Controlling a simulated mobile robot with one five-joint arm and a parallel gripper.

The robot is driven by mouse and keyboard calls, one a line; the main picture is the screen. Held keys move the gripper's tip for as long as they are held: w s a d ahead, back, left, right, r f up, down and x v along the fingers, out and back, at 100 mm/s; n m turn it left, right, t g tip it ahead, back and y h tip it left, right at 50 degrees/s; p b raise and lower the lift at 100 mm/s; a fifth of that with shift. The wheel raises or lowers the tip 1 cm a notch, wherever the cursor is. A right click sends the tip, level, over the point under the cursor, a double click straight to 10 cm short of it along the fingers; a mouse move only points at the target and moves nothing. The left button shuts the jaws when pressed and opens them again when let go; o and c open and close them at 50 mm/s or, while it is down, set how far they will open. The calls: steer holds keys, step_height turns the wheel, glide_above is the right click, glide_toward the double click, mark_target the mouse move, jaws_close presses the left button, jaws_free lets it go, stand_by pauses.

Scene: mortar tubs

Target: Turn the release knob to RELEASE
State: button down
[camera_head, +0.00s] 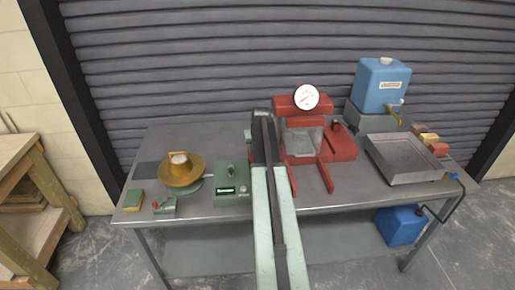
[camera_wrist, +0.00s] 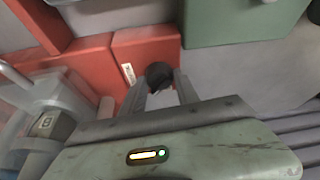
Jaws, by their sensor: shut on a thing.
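The release knob (camera_wrist: 160,71) is a small black knob on a red housing (camera_wrist: 141,44) in the wrist view. A small white label (camera_wrist: 128,73) sits beside it; its text is too small to read, and I cannot tell which way the knob points. My gripper (camera_wrist: 161,84) has its two grey fingers shut on the knob, one on each side. In the head view the red press (camera_head: 301,105) with a round white gauge (camera_head: 306,97) stands at the back middle of the bench. There my own arm hides the knob and the fingertips.
A green box (camera_head: 232,183) stands just left of my arm, with a brass bowl (camera_head: 181,174) farther left. A grey tray (camera_head: 406,176) and a blue tank (camera_head: 383,84) are at the right. Bare bench (camera_head: 190,137) shows at the back left.

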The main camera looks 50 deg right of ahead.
steer(key=m+g, duration=0.1)
steer(key=m, duration=0.1)
steer(key=m+h, duration=0.1)
steer(key=m, duration=0.2)
steer(key=shift+w+a+m+g, duration=0.1)
steer(key=shift+m+g, duration=0.2)
steer(key=shift+g, duration=0.1)
steer(key=shift+m+g+h, duration=0.5)
steer(key=shift+m+g, duration=0.3)
steer(key=shift+m, duration=1.5)
steer(key=c, duration=0.9)
jaws_free()
steer(key=shift+w, duration=0.1)
